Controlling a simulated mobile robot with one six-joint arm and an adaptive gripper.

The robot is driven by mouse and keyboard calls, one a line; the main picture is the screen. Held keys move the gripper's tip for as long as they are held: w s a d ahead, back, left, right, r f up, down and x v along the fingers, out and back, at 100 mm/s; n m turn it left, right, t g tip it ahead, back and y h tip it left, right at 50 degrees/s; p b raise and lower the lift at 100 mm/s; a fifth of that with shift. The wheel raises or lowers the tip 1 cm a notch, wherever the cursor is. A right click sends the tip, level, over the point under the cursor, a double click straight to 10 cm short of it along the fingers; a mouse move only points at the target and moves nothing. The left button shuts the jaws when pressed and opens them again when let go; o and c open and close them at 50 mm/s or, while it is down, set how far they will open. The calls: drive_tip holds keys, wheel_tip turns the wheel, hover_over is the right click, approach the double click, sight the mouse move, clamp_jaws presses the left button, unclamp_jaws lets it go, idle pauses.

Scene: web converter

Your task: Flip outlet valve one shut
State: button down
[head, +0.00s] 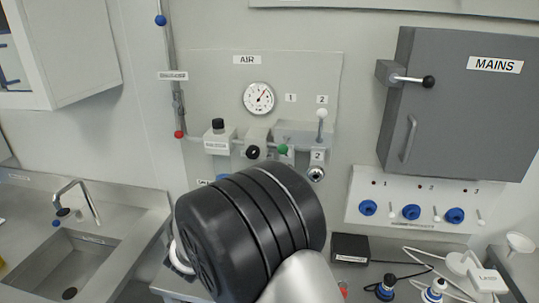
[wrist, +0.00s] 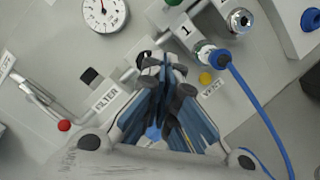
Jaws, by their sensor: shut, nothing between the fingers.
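The air panel (head: 220,80) carries labels 1 (head: 290,98) and 2 (head: 322,99). A green knob (head: 283,148) shows below label 1; I cannot tell surely whether it is the handle of outlet valve one. Right of it, a white-knobbed lever (head: 321,113) stands upright over the block marked 2 (head: 317,155). In the wrist view, the block marked 1 (wrist: 186,31) is just above and right of my gripper (wrist: 166,66), with a blue hose below it. My gripper is shut and empty, its tips over the panel. In the head view my wrist hides it.
A gauge (head: 258,98) is at the panel's upper middle. A red knob (wrist: 64,126) is left. The grey mains cabinet (head: 455,110) juts out at right.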

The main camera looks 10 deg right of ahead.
drive_tip(key=w+d+r, duration=0.3)
drive_tip(key=w+d, duration=0.5)
drive_tip(key=shift+p, duration=0.4)
drive_tip(key=shift+s+d+r, duration=0.1)
drive_tip(key=w+d+r+n+g+y+p, duration=0.1)
drive_tip(key=w+r+g+y+p, duration=0.2)
drive_tip(key=p, duration=1.4)
wheel_tip(320, 180, up, 6)
drive_tip(key=g, duration=0.3)
drive_tip(key=shift+w, duration=0.4)
drive_tip(key=shift+d, duration=0.1)
